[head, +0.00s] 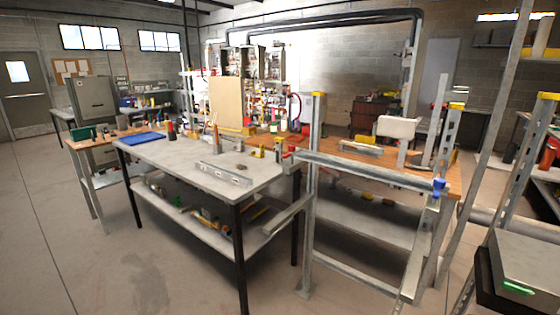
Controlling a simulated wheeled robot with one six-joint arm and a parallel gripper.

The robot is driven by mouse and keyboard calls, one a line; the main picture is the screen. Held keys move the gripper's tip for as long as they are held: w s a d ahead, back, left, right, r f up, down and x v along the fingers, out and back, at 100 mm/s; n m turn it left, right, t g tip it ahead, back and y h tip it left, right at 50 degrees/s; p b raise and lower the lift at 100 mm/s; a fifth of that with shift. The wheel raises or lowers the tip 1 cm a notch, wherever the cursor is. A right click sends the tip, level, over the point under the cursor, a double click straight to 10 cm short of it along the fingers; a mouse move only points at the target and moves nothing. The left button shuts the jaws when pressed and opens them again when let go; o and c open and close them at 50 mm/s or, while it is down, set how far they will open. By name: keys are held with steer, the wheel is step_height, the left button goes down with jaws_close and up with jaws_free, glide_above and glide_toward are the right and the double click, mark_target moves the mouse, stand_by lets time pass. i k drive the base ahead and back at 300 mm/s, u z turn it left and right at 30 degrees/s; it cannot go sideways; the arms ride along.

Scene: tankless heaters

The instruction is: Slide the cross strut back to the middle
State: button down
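A grey metal strut frame stands at the right of centre in the head view. It has a left upright (312,225) and a slanted, perforated right upright (427,235). A long cross strut (365,173) spans between them at about the height of the tabletops and slopes slightly down to the right in the picture. A blue knob or clamp (439,186) sits at its right end, and a small red part (290,153) shows near its left end. A second, lower bar (350,275) joins the uprights near the floor. My gripper is not in view.
A grey worktable (185,160) with black legs stands left of the frame. A wooden bench (405,174) lies behind the frame. A grey box (525,262) with a green mark is at the lower right, near slanted posts. The floor at the front left is clear.

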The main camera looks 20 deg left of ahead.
mark_target(401, 180)
steer(key=u, duration=0.65)
steer(key=i, duration=0.65)
steer(key=u, duration=1.2)
steer(key=i, duration=1.9)
steer(key=u, duration=0.05)
